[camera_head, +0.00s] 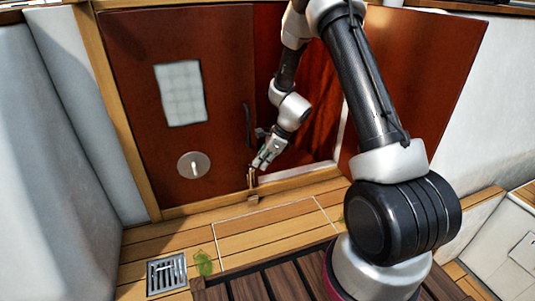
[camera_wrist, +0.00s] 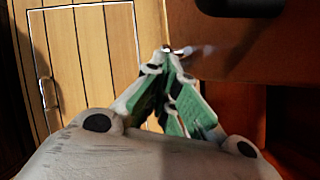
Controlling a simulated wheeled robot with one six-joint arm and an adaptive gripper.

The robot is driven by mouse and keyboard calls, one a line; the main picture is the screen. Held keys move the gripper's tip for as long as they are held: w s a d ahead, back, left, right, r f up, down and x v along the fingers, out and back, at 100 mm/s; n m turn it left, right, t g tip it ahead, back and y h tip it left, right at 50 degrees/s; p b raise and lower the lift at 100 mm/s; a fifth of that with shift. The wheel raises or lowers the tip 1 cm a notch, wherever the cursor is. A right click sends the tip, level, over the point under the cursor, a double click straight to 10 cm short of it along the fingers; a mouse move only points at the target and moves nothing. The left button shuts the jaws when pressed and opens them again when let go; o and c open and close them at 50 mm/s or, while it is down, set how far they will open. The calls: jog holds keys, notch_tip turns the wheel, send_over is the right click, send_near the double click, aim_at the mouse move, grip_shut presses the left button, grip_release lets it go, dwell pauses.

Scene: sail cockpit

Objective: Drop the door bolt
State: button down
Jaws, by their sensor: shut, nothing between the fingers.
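The door bolt (camera_head: 251,179) is a small brass-coloured upright piece low on the free edge of the left red-brown door leaf (camera_head: 190,60), with a small block on the sill below it. My gripper (camera_head: 257,167) is shut and empty, its fingertips right beside the bolt's upper part. I cannot tell whether they touch it. In the wrist view the green-padded fingers (camera_wrist: 167,52) meet at their tips in front of the door face. A small shiny bit (camera_wrist: 182,49) shows just past the tips. The rest of the bolt is hidden there.
A dark vertical handle (camera_head: 247,124) is on the door just above my gripper. The right door leaf (camera_head: 425,70) stands behind my arm, with a dark red opening between. A floor drain (camera_head: 167,274) and a green plant-like thing (camera_head: 203,263) are at lower left. Planks (camera_head: 270,229) before the door are clear.

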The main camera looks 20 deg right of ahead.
jog(key=shift+w+a+f, duration=0.1)
jog(key=shift+a+f, duration=0.1)
jog(key=shift+f, duration=0.2)
jog(key=shift+f, duration=0.1)
jog(key=shift+f, duration=2.2)
jog(key=v, duration=1.4)
